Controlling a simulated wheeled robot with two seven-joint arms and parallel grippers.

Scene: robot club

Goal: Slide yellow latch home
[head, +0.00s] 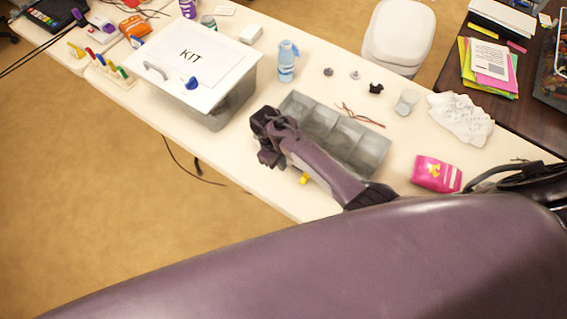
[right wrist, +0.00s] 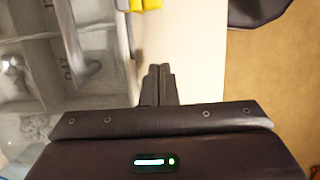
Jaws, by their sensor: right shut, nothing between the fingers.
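The yellow latch (head: 304,179) sits at the front side of the grey compartment box (head: 372,158), partly hidden by my right arm in the head view. In the right wrist view the latch (right wrist: 150,4) shows only as a yellow piece at the top edge, at the box's edge. My right gripper (head: 266,158) is at the box's left end in the head view. In the right wrist view its fingertips (right wrist: 159,71) are together, empty, over the pale table strip beside the box and apart from the latch. My left gripper is not in view.
A white-lidded KIT box (head: 225,62) with a blue knob stands left of the compartment box. A water bottle (head: 287,62) stands behind it. A pink packet (head: 436,174) and crumpled white paper (head: 461,119) lie at right. The table's front edge is close to my right gripper.

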